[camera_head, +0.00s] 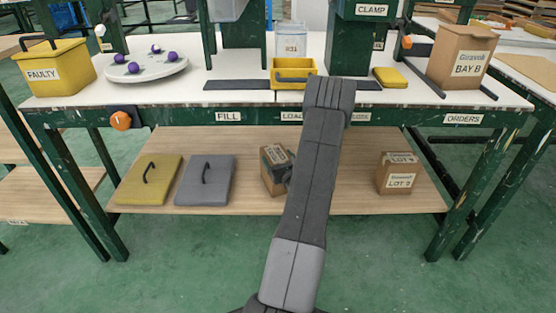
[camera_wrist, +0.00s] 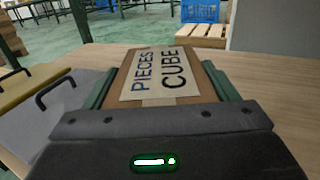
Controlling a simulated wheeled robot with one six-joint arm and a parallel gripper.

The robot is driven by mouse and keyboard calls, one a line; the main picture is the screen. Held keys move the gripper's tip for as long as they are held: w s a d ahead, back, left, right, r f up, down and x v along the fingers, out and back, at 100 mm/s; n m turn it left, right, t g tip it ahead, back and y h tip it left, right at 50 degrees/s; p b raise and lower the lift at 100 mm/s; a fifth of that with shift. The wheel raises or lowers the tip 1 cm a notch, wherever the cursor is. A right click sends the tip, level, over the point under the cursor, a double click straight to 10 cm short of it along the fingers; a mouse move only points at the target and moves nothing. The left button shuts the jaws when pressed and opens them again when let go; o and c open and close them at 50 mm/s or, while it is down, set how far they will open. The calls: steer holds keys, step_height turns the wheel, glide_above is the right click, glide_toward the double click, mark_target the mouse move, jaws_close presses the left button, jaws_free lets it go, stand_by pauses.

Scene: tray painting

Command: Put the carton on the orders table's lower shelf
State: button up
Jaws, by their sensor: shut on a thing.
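A brown carton (camera_head: 273,178) with a pale label shows at the lower shelf (camera_head: 330,195), left of my arm. In the wrist view the carton (camera_wrist: 208,62) has a label reading "PIECES CUBE". My gripper (camera_wrist: 160,78) is shut on it, with a green finger along each side. I cannot tell whether the carton rests on the shelf or is held just above it. In the head view my arm hides its right side and most of my gripper. The ORDERS sign (camera_head: 463,118) is on the right part of the table's front edge.
A carton marked "LOT 9" (camera_head: 399,181) stands on the shelf at right. Yellow (camera_head: 150,180) and grey (camera_head: 205,181) handled lids lie at left. Bare shelf lies between my arm and LOT 9. The tabletop (camera_head: 190,91) above holds bins and a BAY B box (camera_head: 462,55).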

steer(key=o, duration=2)
steer(key=shift+s+d+r, duration=0.15)
steer(key=shift+s, duration=0.1)
steer(key=p+v, duration=0.3)
steer(key=v, duration=0.8)
steer(key=shift+s+p, duration=0.25)
steer(key=shift+p, duration=0.1)
